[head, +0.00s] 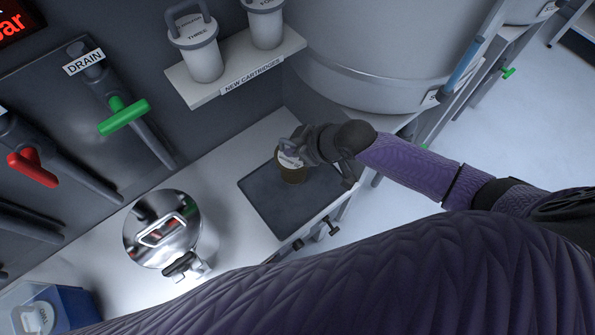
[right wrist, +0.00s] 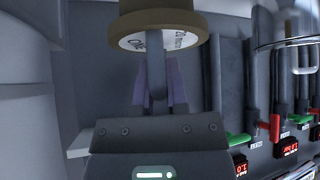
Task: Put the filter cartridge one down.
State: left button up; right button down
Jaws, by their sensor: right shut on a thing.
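The filter cartridge one (head: 293,174) is a brownish cylinder with a pale labelled top and a grey handle. My right gripper (head: 299,146) is shut on its handle. In the head view the cartridge is upright over the dark tray (head: 262,209), near its back edge. I cannot tell whether its base touches the tray. In the right wrist view the brown cartridge (right wrist: 158,27) is at the top edge, with its handle between the fingers (right wrist: 156,85) of the gripper. My left gripper is not in view.
A round lidded steel housing (head: 162,228) stands left of the tray. A shelf (head: 236,84) with two white cartridges is above and behind. A blue bin (head: 70,306) is at the lower left. Green (head: 123,117) and red (head: 33,167) valve handles are on the wall. The tray's front is clear.

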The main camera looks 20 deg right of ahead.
aim_at(295, 164)
notch_tip(295, 164, down, 7)
jog(key=b, duration=0.2)
jog(key=shift+f+b, duration=0.1)
jog(key=shift+b, duration=0.25)
jog(key=c, duration=0.7)
grip_release()
jog(key=shift+o, duration=0.2)
